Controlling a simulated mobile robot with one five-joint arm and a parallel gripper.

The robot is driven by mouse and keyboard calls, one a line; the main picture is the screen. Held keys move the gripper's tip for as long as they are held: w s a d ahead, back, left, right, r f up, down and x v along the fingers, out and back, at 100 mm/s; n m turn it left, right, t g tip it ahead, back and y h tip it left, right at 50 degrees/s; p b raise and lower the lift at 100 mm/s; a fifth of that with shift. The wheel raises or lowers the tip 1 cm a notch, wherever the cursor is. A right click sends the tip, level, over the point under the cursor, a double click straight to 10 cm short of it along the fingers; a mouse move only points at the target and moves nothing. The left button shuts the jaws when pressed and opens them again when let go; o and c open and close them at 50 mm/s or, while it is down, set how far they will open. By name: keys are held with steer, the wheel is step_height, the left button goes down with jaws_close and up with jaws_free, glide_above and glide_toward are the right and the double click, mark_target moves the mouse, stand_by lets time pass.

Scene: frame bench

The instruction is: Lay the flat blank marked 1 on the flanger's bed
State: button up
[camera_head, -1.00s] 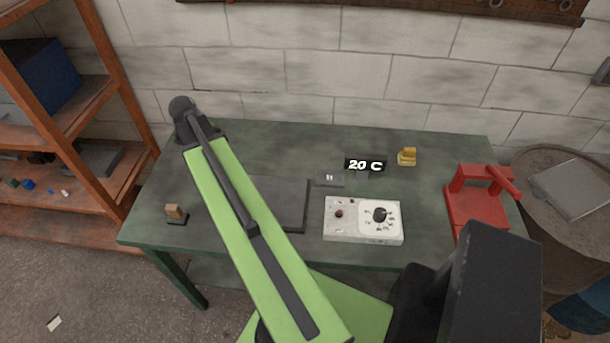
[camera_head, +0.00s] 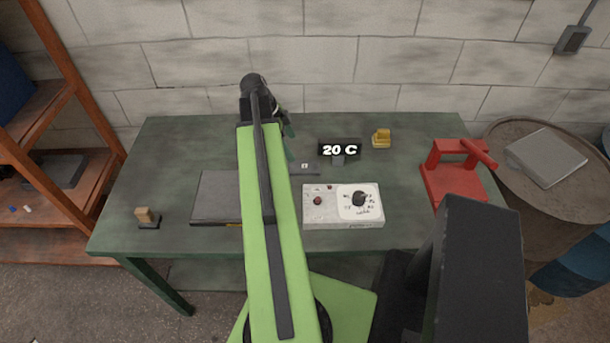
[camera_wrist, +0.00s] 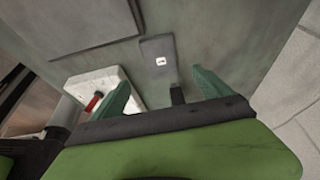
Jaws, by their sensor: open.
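A small flat grey plate with a white label (camera_head: 305,168) lies on the bench, left of the temperature display; it also shows in the wrist view (camera_wrist: 158,52). Its mark is too small to read surely. My gripper (camera_wrist: 160,80) is open and empty. In the wrist view its two green fingers are spread apart, with the plate beyond the gap between their tips. In the head view my arm hides part of the gripper. A red machine with a bar handle (camera_head: 458,180), probably the flanger, stands at the bench's right end.
A white control box with a knob (camera_head: 343,206) stands in front of the plate. A display reading 20 C (camera_head: 339,149) and a yellow object (camera_head: 381,138) stand behind. A dark slab (camera_head: 213,197) and a small wooden block (camera_head: 146,216) lie left. A drum (camera_head: 500,145) stands right.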

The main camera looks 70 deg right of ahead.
steer(key=b, duration=0.4)
glide_above(304, 166)
steer(key=w+a, duration=0.1)
steer(key=w, duration=0.2)
steer(key=f, duration=0.5)
steer(key=shift+s+a+f, duration=0.1)
steer(key=shift+s+f, duration=0.15)
steer(key=shift+s, duration=0.1)
steer(key=b+x, duration=0.5)
steer(key=shift+f, duration=0.2)
steer(key=shift+r, duration=0.2)
steer(key=shift+c, duration=0.4)
steer(key=c, duration=1.7)
